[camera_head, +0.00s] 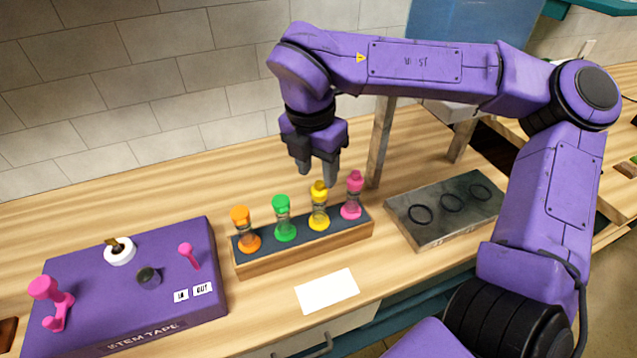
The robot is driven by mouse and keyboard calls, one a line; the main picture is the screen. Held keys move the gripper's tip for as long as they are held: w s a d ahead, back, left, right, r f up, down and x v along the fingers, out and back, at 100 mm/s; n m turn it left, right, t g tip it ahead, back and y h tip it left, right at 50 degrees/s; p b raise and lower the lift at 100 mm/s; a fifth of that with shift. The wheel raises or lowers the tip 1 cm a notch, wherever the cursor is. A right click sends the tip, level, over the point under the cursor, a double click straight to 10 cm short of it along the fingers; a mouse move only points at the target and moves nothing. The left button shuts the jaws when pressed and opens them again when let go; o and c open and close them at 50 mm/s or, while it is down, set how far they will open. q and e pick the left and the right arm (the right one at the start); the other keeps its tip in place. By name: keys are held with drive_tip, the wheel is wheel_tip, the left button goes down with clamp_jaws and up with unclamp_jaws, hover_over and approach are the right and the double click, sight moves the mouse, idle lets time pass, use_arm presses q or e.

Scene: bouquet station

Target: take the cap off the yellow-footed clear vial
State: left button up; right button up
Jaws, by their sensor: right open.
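The yellow-footed clear vial (318,208) stands upright in a wooden rack (268,266) with a dark top. Its yellow cap (319,187) is on top. In the same row stand an orange-footed vial (241,230) and a green-footed vial (283,219) to its left, and a pink-footed vial (353,196) to its right, each with a matching cap. My right gripper (317,178) points down just above and behind the yellow cap, open, with its fingertips close to the cap. Whether they touch it I cannot tell. My left gripper is out of view.
A grey tray (432,232) with dark rings lies to the right of the rack. A purple stem tape box (90,290) with pink parts and knobs lies left. A white card (327,291) lies in front.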

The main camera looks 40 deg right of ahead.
sight(319, 182)
drive_tip(key=f, duration=0.2)
drive_tip(key=shift+w+d+f, duration=0.15)
drive_tip(key=shift+w+f, duration=0.15)
drive_tip(key=shift+f, duration=0.05)
drive_tip(key=shift+s+f, duration=0.15)
drive_tip(key=shift+s+d, duration=0.1)
drive_tip(key=shift+s, duration=0.1)
drive_tip(key=shift+w, duration=0.1)
clamp_jaws()
